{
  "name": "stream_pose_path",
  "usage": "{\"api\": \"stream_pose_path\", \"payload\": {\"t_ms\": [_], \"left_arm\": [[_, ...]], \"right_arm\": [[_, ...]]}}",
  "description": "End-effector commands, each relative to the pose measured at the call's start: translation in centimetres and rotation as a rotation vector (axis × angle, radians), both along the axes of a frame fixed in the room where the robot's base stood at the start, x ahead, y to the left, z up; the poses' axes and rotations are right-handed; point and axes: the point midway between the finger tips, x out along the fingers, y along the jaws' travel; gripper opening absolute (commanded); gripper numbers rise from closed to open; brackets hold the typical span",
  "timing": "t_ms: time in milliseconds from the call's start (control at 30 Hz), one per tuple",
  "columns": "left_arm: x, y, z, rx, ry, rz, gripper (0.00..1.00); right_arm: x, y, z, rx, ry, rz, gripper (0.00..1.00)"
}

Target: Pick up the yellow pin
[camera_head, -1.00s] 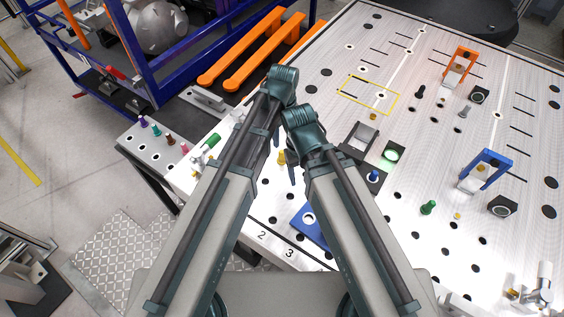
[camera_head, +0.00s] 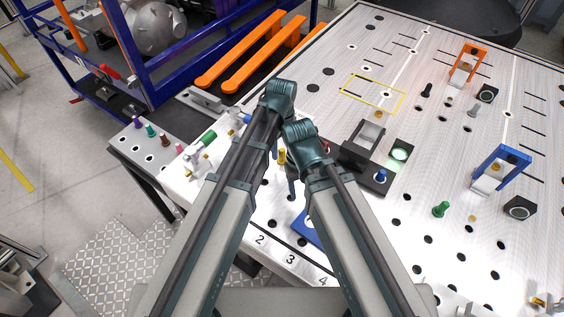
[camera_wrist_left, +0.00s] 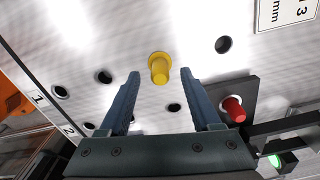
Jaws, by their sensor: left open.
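The yellow pin (camera_wrist_left: 159,68) stands in the pale perforated worktop. In the left wrist view it sits in the gap between the fingertips of my left gripper (camera_wrist_left: 160,75), which is open and empty. I cannot tell whether a finger touches it. In the head view the yellow pin (camera_head: 282,156) shows in a small gap between my two forearms. My arms largely hide the grippers there, and the jaws of my right gripper cannot be made out.
A red pin (camera_wrist_left: 233,107) stands in a dark block to the right in the left wrist view. In the head view a blue pin (camera_head: 381,175) and a green pin (camera_head: 441,209) stand to the right. Blue (camera_head: 502,168) and orange (camera_head: 467,64) arches stand further right.

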Motion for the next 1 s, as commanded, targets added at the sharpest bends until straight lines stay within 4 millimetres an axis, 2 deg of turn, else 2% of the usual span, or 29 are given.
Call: {"api": "stream_pose_path", "payload": {"t_ms": [33, 133, 433, 467, 800, 1000], "left_arm": [[0.0, 0.0, -1.4, 0.0, 0.0, 0.0, 0.65], [0.0, 0.0, -2.3, 0.0, 0.0, 0.0, 0.65], [0.0, 0.0, -2.3, 0.0, 0.0, 0.0, 0.65], [0.0, 0.0, -2.3, 0.0, 0.0, 0.0, 0.61], [0.0, 0.0, -2.3, 0.0, 0.0, 0.0, 0.0], [0.0, 0.0, -2.3, 0.0, 0.0, 0.0, 0.0]], "right_arm": [[0.0, 0.0, -1.4, 0.0, 0.0, 0.002, 0.64], [0.0, 0.0, -2.3, -0.001, 0.0, 0.004, 0.64], [0.0, 0.0, -2.3, -0.001, 0.0, 0.006, 0.64], [0.0, 0.0, -2.3, -0.001, 0.0, 0.006, 0.64], [0.0, 0.0, -2.3, -0.001, 0.0, 0.006, 0.64], [0.0, 0.0, -2.3, -0.001, 0.0, 0.006, 0.64]]}}
